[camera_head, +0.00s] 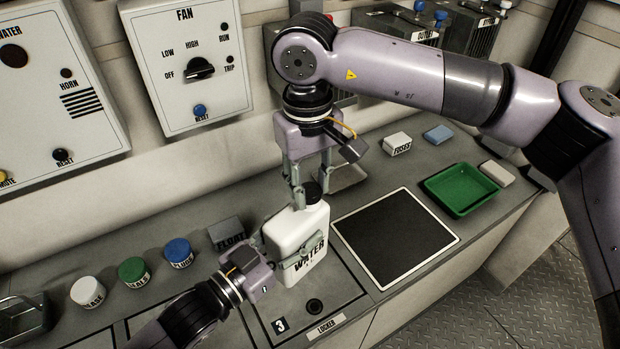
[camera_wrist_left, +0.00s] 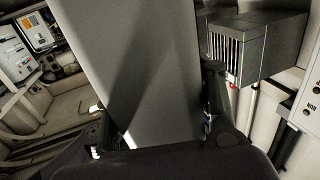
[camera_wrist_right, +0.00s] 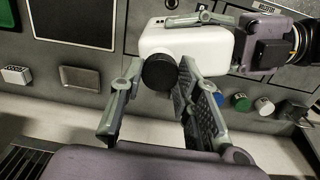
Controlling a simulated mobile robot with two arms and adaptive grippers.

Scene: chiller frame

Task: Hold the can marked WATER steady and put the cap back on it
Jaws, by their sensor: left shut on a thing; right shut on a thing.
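The white can marked WATER (camera_head: 298,228) stands upright on the counter by the locker panel. My left gripper (camera_head: 285,248) is shut on its body from the front left. In the left wrist view a broad grey face of the can (camera_wrist_left: 140,70) fills the space between the fingers. My right gripper (camera_head: 311,188) points down over the can, shut on the black cap (camera_head: 312,193). The cap also shows in the right wrist view (camera_wrist_right: 159,72), at the top of the can (camera_wrist_right: 190,43). The fingers hide part of the neck, so I cannot tell whether the cap is seated.
A grey FLOAT block (camera_head: 227,231) stands left of the can. Blue (camera_head: 178,252), green (camera_head: 133,271) and white (camera_head: 87,291) round containers line the counter further left. A black mat (camera_head: 395,238), a green tray (camera_head: 461,189) and a FUSES box (camera_head: 397,143) lie right.

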